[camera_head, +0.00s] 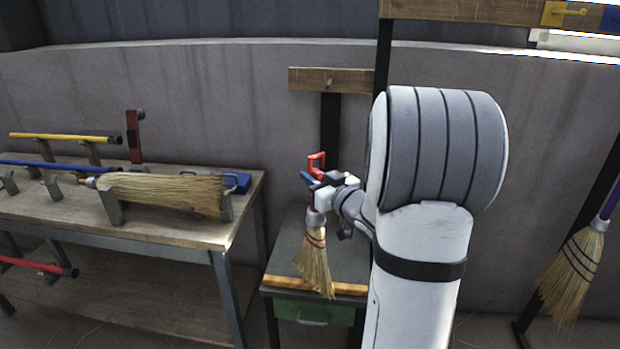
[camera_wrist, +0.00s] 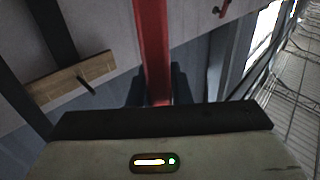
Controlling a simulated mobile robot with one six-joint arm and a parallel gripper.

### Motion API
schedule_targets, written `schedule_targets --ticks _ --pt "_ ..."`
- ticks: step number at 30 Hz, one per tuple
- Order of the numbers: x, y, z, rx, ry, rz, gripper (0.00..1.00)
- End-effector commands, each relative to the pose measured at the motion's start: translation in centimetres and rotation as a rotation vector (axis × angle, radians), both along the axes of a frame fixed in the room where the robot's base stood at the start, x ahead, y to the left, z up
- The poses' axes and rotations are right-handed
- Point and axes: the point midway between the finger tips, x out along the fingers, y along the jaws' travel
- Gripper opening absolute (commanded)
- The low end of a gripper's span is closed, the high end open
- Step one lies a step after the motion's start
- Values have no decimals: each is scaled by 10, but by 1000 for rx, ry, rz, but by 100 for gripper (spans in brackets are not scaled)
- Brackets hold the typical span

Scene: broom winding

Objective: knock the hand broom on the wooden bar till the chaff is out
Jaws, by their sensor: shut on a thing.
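The hand broom (camera_head: 313,262) hangs bristles down from my gripper (camera_head: 316,182) in the head view, slightly tilted. My gripper is shut on its red handle, which also shows between the fingers in the wrist view (camera_wrist: 152,45). The wooden bar (camera_head: 288,283) lies along the front edge of a small dark stand (camera_head: 345,250). The bristle tips overlap the bar in the head view; I cannot tell whether they touch it. No loose chaff can be made out on the bristles at this size.
A workbench (camera_head: 190,232) on the left holds a large straw bundle (camera_head: 160,190) in a cradle, coloured handles and a blue box (camera_head: 237,182). Another broom (camera_head: 575,270) hangs at the right. A wooden board (camera_head: 335,78) with a peg is behind the stand.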

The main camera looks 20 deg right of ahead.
Motion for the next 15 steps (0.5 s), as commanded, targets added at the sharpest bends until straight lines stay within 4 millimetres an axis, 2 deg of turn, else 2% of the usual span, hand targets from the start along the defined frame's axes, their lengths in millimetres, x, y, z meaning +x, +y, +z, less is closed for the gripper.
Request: schedule_targets --ticks 9,15 --pt "-1 0 4 0 6 -2 0" --pt "-1 -1 22 -1 5 -2 0"
